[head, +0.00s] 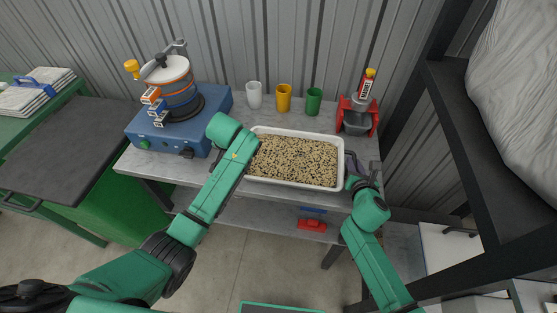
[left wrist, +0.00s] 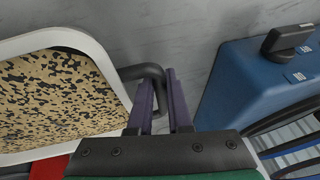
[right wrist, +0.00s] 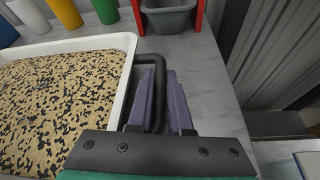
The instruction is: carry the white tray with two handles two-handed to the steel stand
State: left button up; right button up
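The white tray (head: 338,185) is filled with speckled tan and black grains and sits level at the grey table's front edge. I cannot tell whether it touches the top. My left gripper (left wrist: 160,85) has its purple fingers closed around the dark handle (left wrist: 138,70) at the tray's left end; in the head view my arm hides this. My right gripper (right wrist: 161,78) has its fingers closed around the other dark handle (right wrist: 142,60) at the right end. I cannot tell for certain which surface is the steel stand.
The grey table (head: 235,110) also bears a blue machine (head: 170,130) close left of the tray, white, yellow and green cups (head: 314,100) behind it, and a red-framed device (head: 358,118) at back right. A dark-topped bench (head: 70,145) stands left; a black rack (head: 470,120) stands right.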

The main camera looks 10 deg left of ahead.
pick_arm(q)
jog(key=o, duration=0.4)
pick_arm(e)
jog(key=o, duration=0.4)
pick_arm(q)
jog(key=shift+r, duration=0.15)
pick_arm(e)
jog(key=v, duration=1.2)
jog(key=shift+s, duration=0.1)
pick_arm(q)
jog(key=v, duration=1.1)
jog(key=shift+s+r, duration=0.2)
jog(key=shift+r, duration=0.1)
